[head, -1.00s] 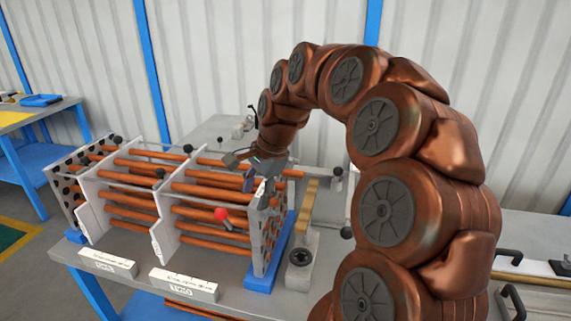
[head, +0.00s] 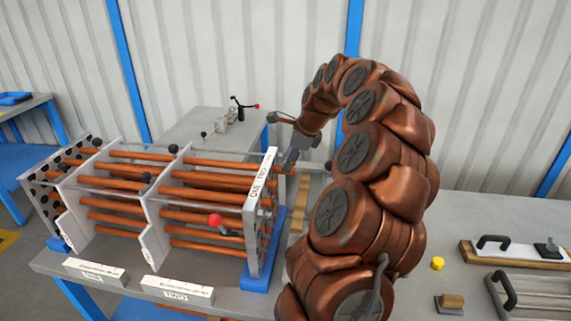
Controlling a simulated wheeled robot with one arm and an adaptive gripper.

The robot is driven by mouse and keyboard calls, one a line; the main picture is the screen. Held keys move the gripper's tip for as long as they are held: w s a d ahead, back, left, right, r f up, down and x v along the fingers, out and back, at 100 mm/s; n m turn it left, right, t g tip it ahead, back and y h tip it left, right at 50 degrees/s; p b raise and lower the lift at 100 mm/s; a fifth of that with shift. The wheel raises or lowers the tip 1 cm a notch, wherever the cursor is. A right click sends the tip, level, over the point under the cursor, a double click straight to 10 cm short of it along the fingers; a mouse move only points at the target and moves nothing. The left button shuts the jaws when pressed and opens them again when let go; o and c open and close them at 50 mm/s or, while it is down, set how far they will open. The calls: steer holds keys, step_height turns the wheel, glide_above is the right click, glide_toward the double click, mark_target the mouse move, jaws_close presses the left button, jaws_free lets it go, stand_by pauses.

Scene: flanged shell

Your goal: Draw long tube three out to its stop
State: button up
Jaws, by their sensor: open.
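Copper tubes (head: 212,193) run lengthwise through the upright plates of a rack (head: 155,224). A tube end (head: 286,171) shows just past the far top corner of this plate, partly hidden by my gripper. My gripper (head: 290,160) is open at that corner, pointing down beside the tube end. I cannot tell whether the tube lies between the fingers or whether they touch it.
A red ball knob (head: 215,220) sticks out at the rack's front. White label blocks (head: 178,291) stand along the front table edge. A wooden bar stands right of the rack, partly behind my arm. A yellow cap (head: 437,263) and handled plates (head: 540,292) lie at the right.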

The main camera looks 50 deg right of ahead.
steer(key=shift+p+x, duration=0.35)
steer(key=shift+x, duration=1.4)
steer(key=shift+c, duration=0.4)
jaws_close()
